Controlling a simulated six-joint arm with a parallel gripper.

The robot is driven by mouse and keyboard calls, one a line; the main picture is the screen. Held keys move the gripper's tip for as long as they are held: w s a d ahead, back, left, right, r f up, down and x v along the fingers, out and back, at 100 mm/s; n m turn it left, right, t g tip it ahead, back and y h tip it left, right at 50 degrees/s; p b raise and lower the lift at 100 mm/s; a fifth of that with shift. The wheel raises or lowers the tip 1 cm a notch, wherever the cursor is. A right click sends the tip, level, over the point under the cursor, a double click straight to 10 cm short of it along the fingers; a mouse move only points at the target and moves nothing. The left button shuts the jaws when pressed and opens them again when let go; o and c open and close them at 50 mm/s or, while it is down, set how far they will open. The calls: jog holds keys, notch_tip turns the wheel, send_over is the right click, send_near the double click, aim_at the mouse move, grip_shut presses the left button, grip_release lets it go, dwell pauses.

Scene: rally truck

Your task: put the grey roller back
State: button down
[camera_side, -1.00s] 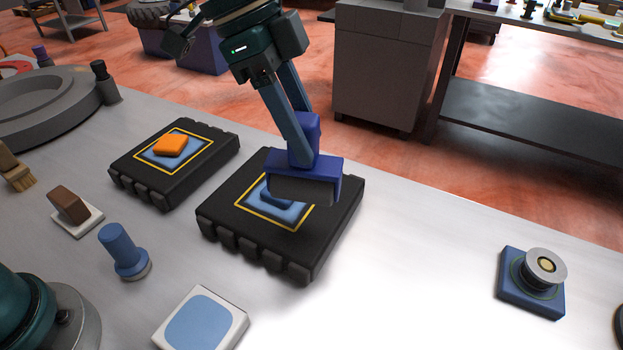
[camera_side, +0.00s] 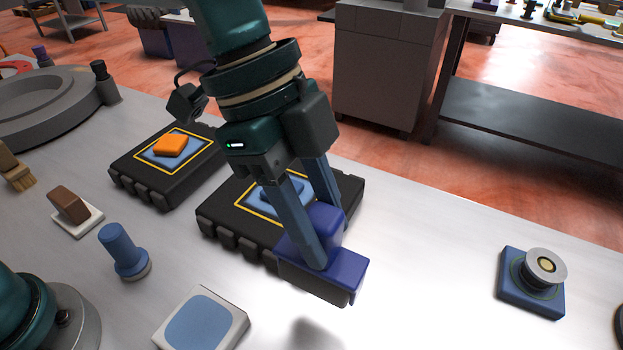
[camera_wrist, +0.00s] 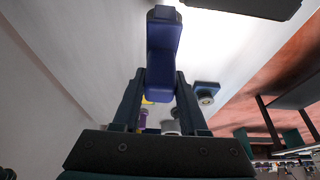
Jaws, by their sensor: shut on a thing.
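My gripper (camera_side: 325,235) is shut on the upright blue block of a tool (camera_side: 337,262) with a wide blue body and a dark grey bar along its underside. This may be the grey roller; its round shape does not show clearly. It hangs above the bench, in front of the right black ribbed block (camera_side: 222,228), with a shadow below. The wrist view shows the tool (camera_wrist: 163,50) between my fingers. A white pad with a light blue face (camera_side: 200,322) lies at front left of the tool.
A blue base with a pale disc (camera_side: 545,265) stands at right. A second black block (camera_side: 125,170) carries an orange piece (camera_side: 171,145). A blue peg (camera_side: 118,245), a brown block on a white base (camera_side: 70,204) and a brush (camera_side: 15,170) stand left. The bench's front middle is clear.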

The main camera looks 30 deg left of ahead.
jog(key=s+d+f, duration=0.3)
jog(key=d+f, duration=0.3)
jog(key=f, duration=0.2)
jog(key=shift+s+d, duration=0.25)
jog(key=shift+s, duration=0.15)
jog(key=shift+f, duration=0.15)
jog(key=shift+c, duration=2.2)
grip_release()
jog(key=shift+f, duration=0.1)
